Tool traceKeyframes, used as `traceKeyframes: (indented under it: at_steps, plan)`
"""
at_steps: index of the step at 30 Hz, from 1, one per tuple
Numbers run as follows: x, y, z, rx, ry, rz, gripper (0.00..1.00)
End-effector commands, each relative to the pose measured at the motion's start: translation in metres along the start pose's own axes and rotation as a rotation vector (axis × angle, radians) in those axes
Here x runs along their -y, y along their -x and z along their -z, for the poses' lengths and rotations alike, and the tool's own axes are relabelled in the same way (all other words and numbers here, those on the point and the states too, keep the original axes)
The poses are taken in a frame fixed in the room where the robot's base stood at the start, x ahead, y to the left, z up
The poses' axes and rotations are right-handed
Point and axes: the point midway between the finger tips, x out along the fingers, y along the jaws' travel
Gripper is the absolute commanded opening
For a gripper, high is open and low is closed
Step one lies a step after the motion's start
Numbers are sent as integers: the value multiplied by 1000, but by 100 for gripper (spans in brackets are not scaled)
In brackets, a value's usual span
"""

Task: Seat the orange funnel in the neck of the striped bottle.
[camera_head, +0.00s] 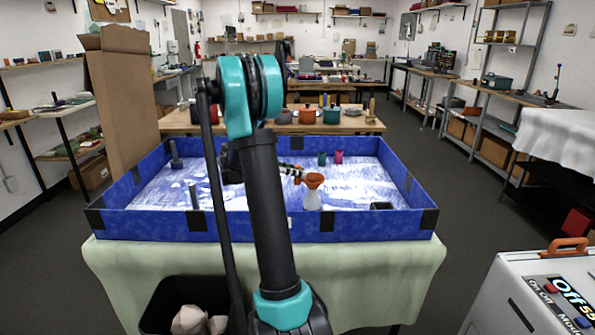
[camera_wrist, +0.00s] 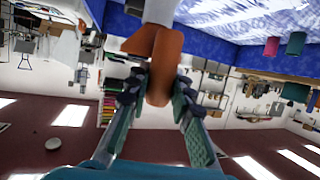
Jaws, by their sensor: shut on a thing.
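The orange funnel (camera_head: 315,180) is upright, wide end up, directly over a white bottle (camera_head: 312,199) standing in the blue tray (camera_head: 260,226). I see no clear stripes on the bottle. My gripper (camera_head: 297,174) reaches the funnel from the left, partly behind my arm. In the wrist view, which is upside down, my gripper (camera_wrist: 158,86) is shut on the funnel (camera_wrist: 160,55), one finger on each side. The funnel's narrow end meets the white bottle (camera_wrist: 160,10) at the top edge. I cannot tell whether its spout is inside the neck.
A teal cup (camera_head: 322,158) and a pink cup (camera_head: 338,156) stand behind the bottle. A small black item (camera_head: 381,205) lies to its right. Grey posts (camera_head: 193,195) (camera_head: 175,155) stand at the tray's left. The tray's walls surround them. A table with pots (camera_head: 306,115) is beyond.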

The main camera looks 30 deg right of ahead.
Motion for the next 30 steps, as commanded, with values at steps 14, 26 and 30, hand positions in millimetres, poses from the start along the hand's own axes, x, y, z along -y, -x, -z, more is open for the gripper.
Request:
traceKeyframes:
  at_steps: [14,26,30]
  plan:
    - [0,-1,-2,1,0,0,24]
    - [0,-1,-2,1,0,0,46]
    - [0,3,-2,0,0,1,46]
